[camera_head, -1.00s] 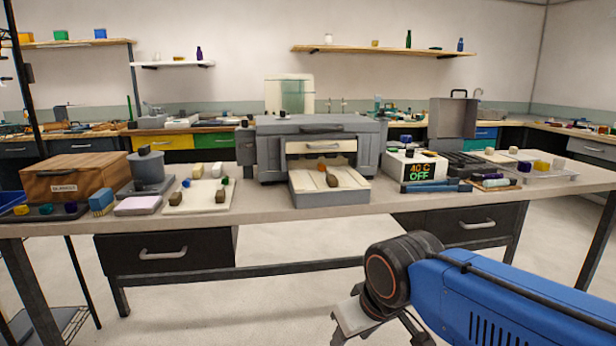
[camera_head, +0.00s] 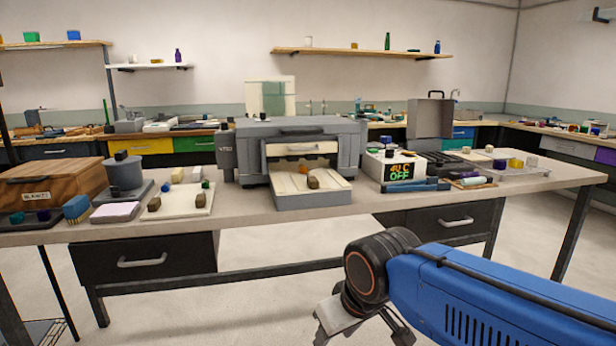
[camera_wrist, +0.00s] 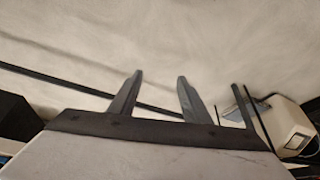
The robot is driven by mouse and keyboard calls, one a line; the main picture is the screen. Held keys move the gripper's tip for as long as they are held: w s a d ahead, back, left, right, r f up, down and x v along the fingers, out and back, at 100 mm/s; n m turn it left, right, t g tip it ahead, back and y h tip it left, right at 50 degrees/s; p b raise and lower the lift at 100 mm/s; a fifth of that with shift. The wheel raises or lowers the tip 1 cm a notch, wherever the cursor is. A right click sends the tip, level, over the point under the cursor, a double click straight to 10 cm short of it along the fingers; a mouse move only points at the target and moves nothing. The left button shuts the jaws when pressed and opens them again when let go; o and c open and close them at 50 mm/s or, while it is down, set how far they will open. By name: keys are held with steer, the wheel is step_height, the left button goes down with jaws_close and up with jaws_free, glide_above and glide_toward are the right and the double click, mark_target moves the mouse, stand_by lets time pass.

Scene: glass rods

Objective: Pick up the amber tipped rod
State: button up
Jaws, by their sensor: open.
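I cannot pick out the amber tipped rod with certainty. On the white pulled-out tray of the grey oven (camera_head: 238,165) lies a small brown piece (camera_head: 313,182), with another brownish bit behind it. A pale board (camera_head: 180,210) left of the oven holds several small brown, blue, green and whitish pieces. My gripper (camera_head: 365,335) is low in front of the bench, at the bottom of the head view and well apart from these pieces. In the wrist view its two fingers (camera_wrist: 158,78) stand apart with nothing between them, over pale floor.
A wooden box (camera_head: 60,180) stands at the bench's left end. Right of the oven are a box with a lit display (camera_head: 403,170) and a tray (camera_head: 540,172) with purple and yellow pieces. Black drawers (camera_head: 145,256) hang under the bench. The floor in front is clear.

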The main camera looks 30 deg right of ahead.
steer(key=w+d+r+m, duration=0.1)
steer(key=w+d+r, duration=0.2)
steer(key=w+r, duration=0.7)
steer(key=w+d+r+m, duration=0.1)
steer(key=w+d+r, duration=0.2)
steer(key=w+r, duration=0.65)
steer(key=m+h, duration=0.1)
glide_toward(312, 177)
steer(key=shift+g, duration=0.3)
steer(key=x, duration=0.8)
steer(key=shift+w+f, duration=0.2)
steer(key=shift+w, duration=0.15)
jaws_close()
